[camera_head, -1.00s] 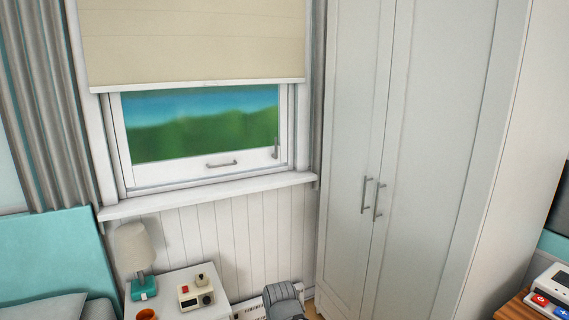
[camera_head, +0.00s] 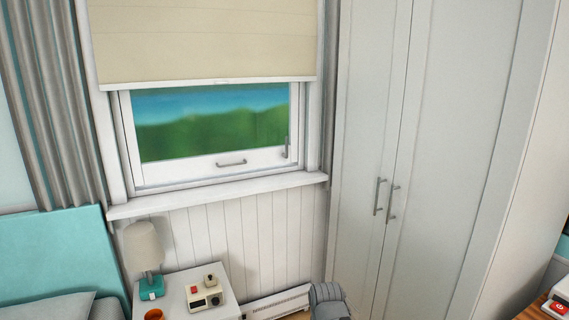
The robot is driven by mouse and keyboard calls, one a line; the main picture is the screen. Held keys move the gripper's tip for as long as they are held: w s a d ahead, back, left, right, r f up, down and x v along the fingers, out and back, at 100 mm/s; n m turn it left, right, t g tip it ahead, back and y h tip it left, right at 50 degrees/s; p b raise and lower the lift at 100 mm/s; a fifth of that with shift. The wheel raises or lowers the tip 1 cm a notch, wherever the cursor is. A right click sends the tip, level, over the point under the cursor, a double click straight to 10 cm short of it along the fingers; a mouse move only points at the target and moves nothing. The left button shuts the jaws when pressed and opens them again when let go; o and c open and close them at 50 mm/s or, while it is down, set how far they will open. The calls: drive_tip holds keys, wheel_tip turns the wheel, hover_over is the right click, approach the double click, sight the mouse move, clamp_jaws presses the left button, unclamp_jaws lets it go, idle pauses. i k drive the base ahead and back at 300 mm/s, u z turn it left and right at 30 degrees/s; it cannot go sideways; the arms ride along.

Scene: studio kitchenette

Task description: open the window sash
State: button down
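The window sash (camera_head: 205,165) is a white frame around a pane with a blue and green view. It looks shut in its frame. A cream blind (camera_head: 205,45) covers the upper part of the window. A grey rounded shape at the bottom edge may be part of my arm; I cannot tell. My gripper is not in view.
A white sill (camera_head: 218,196) juts out below the window. A white nightstand (camera_head: 180,283) with a lamp (camera_head: 146,255), a small device (camera_head: 205,298) and an orange cup (camera_head: 154,315) stands below left. A tall white wardrobe (camera_head: 445,150) stands right. A teal bed headboard (camera_head: 55,245) is at left.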

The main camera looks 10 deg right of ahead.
sight(151, 172)
drive_tip(key=z, duration=0.05)
drive_tip(key=i, duration=1)
